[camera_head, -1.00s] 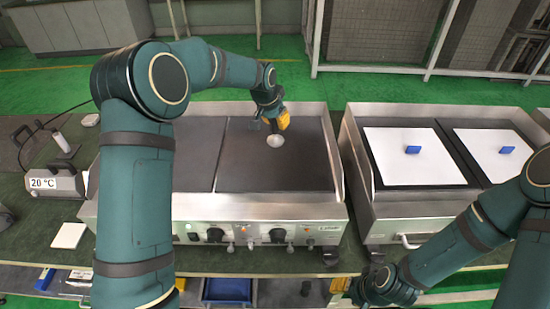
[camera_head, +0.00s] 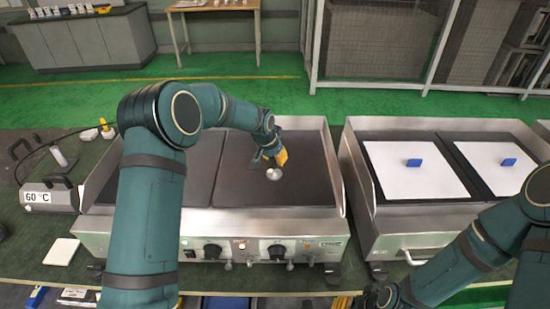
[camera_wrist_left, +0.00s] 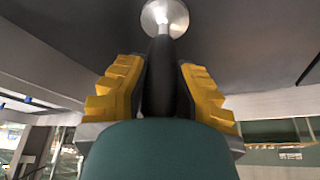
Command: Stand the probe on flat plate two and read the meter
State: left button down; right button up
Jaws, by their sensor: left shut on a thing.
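My left gripper (camera_head: 272,158) is shut on the probe (camera_head: 273,174) above the right-hand plate (camera_head: 310,175) of the left griddle. The probe has a dark handle and a round silver disc at its end. The left wrist view shows the handle between the yellow fingers (camera_wrist_left: 160,88) and the disc (camera_wrist_left: 164,14) at or close to the dark plate surface; I cannot tell if it lies fully flat. The meter (camera_head: 50,194) stands left of the griddle and reads 60 °C. My right gripper (camera_head: 384,298) is low at the bottom edge; its fingers are not clear.
The left-hand plate (camera_head: 200,180) is partly behind my left arm. A second griddle (camera_head: 375,195) at the right carries white sheets (camera_head: 415,178) with blue blocks (camera_head: 414,162). A white pad (camera_head: 62,252) lies front left. Knobs (camera_head: 277,250) line the griddle front.

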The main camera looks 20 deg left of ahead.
pick_arm(q)
jog(key=shift+r, duration=0.1)
jog(key=c, duration=0.9)
grip_release()
jog(key=shift+r, duration=0.15)
jog(key=p+v, duration=0.2)
jog(key=v, duration=0.9)
jog(key=shift+s+r, duration=0.2)
jog(key=shift+r, duration=0.15)
